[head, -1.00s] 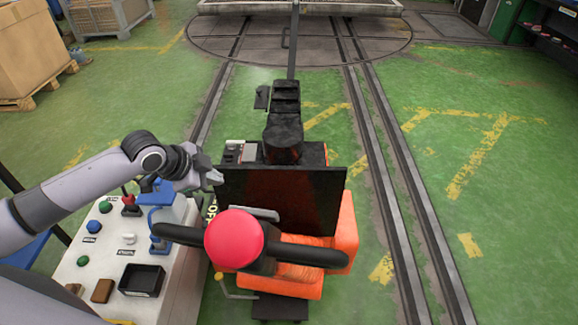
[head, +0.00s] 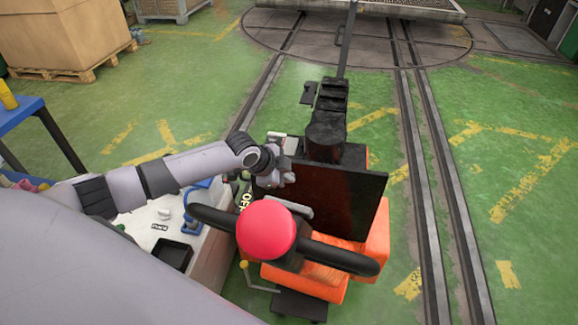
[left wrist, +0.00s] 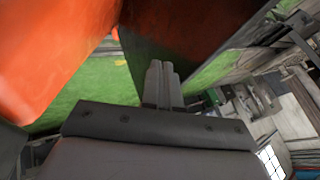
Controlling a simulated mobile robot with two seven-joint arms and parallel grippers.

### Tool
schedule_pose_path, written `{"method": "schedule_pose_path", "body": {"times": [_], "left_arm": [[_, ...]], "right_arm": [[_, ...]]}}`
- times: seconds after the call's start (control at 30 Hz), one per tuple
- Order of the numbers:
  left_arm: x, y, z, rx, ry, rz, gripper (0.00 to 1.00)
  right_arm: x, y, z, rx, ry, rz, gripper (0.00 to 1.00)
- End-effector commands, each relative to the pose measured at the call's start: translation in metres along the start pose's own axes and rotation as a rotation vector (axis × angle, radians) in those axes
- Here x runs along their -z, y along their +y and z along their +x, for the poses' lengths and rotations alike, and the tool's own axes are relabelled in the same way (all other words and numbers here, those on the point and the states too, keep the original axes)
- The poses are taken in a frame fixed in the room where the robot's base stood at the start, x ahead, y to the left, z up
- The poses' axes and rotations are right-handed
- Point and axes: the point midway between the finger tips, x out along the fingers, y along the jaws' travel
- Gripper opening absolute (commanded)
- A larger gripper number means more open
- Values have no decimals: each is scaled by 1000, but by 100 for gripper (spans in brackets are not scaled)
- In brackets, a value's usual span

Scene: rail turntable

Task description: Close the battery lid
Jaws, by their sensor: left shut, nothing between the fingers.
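The battery lid appears to be the dark, upright panel (head: 340,200) on the orange vehicle (head: 375,245). It stands open, behind the red knob and black handlebar. My left gripper (head: 286,178) is shut and empty at the panel's upper left edge, overlapping it in the head view. Whether it touches the panel I cannot tell. In the left wrist view the closed fingers (left wrist: 162,82) point toward a dark face (left wrist: 180,35), probably the panel, beside an orange surface (left wrist: 45,50). My right gripper is not in view.
A red knob (head: 265,230) and black handlebar (head: 345,260) stand close in front of the panel. Rails (head: 440,180) run along the right on green floor.

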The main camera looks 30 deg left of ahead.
Motion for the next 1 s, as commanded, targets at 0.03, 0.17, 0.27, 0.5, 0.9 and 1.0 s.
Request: {"method": "schedule_pose_path", "body": {"times": [0.03,0.17,0.27,0.5,0.9,1.0], "left_arm": [[0,-7,3,3,0,-3,0],[0,-20,9,2,0,-3,0],[0,-26,14,1,0,-2,0],[-1,-34,18,0,0,-1,0],[-1,-35,18,0,0,-1,0],[-1,-35,18,0,0,-1,0]], "right_arm": [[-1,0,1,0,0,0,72],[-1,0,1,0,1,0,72],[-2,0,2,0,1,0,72],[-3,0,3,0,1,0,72],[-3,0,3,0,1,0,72],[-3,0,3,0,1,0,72]]}}
